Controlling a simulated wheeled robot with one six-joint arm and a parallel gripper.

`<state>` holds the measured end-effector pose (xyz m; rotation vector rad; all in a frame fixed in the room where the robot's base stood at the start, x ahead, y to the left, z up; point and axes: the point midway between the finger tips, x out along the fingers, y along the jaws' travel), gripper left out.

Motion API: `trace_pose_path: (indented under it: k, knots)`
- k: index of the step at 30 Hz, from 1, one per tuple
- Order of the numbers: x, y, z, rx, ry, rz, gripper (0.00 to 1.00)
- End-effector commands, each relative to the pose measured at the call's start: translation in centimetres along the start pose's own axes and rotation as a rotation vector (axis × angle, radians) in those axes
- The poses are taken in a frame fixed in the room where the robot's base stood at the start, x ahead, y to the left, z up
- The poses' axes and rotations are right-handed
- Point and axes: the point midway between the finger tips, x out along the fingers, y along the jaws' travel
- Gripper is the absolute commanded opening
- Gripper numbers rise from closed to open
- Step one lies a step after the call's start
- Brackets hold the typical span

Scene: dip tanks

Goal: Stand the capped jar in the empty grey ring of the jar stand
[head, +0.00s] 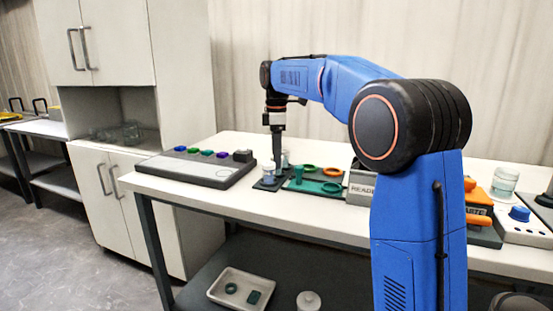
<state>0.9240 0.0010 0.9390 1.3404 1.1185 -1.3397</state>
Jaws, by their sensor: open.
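My gripper (277,162) points straight down over the table, its fingers seen edge-on and open. Its tips are at a small clear jar (268,170) standing on a small dark base (268,184); whether they touch it or straddle it I cannot tell. Another pale glass shape (285,158) shows just behind the fingers. To the right lies a dark green stand (318,188) with a green ring (309,169), an orange ring (331,187) and a green upright piece (298,175). I cannot make out an empty grey ring or a cap clearly.
A grey box with coloured knobs (196,168) lies left of the gripper. A grey reader box (360,188) stands right of the green stand. Farther right are a glass jar (504,181), orange pieces (477,198) and a blue knob (519,213). A tray (220,289) sits below.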

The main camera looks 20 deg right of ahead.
Motion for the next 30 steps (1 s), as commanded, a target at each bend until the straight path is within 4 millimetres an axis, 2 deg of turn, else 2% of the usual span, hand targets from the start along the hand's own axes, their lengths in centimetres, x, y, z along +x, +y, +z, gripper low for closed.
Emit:
trace_pose_path:
  k: [12,16,21,30]
  knots:
    - [-7.6,0.1,0.0,0.0,0.001,0.002,0.49]
    - [-9.5,0.1,0.0,0.0,0.0,0.001,0.49]
    - [-11.0,0.0,0.0,0.0,0.0,0.0,0.49]
    - [-11.4,0.0,0.0,0.0,0.0,-0.001,0.49]
